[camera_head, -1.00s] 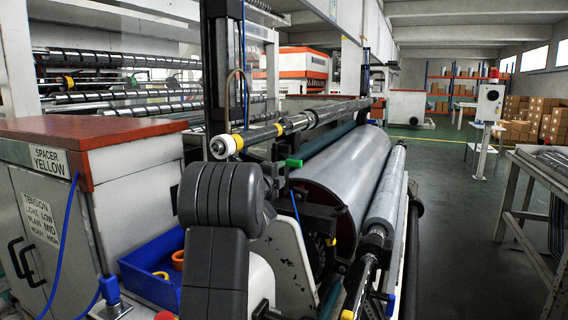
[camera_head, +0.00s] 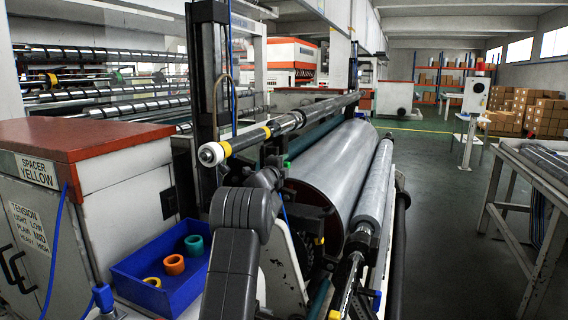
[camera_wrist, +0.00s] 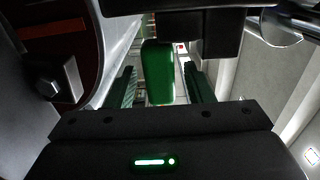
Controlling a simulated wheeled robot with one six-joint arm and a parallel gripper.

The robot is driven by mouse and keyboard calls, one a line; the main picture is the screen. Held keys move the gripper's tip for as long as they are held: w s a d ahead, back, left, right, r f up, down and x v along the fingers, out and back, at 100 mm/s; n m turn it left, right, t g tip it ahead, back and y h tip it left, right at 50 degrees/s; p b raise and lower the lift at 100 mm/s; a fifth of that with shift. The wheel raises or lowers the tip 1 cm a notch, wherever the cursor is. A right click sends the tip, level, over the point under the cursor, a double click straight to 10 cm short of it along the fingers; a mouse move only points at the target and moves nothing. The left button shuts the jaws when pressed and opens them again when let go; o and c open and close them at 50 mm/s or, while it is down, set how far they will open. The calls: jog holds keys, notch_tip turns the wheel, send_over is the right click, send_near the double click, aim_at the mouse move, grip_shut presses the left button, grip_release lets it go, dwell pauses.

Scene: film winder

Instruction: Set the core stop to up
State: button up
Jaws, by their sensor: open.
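A green block-shaped handle (camera_wrist: 157,72), probably the core stop, hangs below a dark block in the wrist view. My gripper (camera_wrist: 160,82) is open, with one ribbed finger on each side of the handle. Gaps show between the handle and both fingers, so I see no grip on it. In the head view my own arm covers the gripper and most of the handle's area. I cannot read the stop's setting from these frames.
The grey film roll (camera_head: 330,175) and a thinner roller (camera_head: 372,190) lie right of my arm. A shaft with a white end (camera_head: 211,153) sticks out at the left. A blue bin (camera_head: 150,285) holds rings beside the red-topped cabinet (camera_head: 75,142).

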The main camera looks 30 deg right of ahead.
jog(key=shift+w+d, duration=0.15)
jog(key=shift+d, duration=0.05)
jog(key=shift+c, duration=0.2)
grip_shut()
notch_tip(320, 180, up, 5)
jog(key=p, duration=0.4)
jog(key=shift+r+p, duration=0.1)
jog(key=shift+p, duration=0.2)
jog(key=shift+r, duration=0.1)
jog(key=shift+o, duration=0.2)
grip_release()
jog(key=shift+f, duration=0.2)
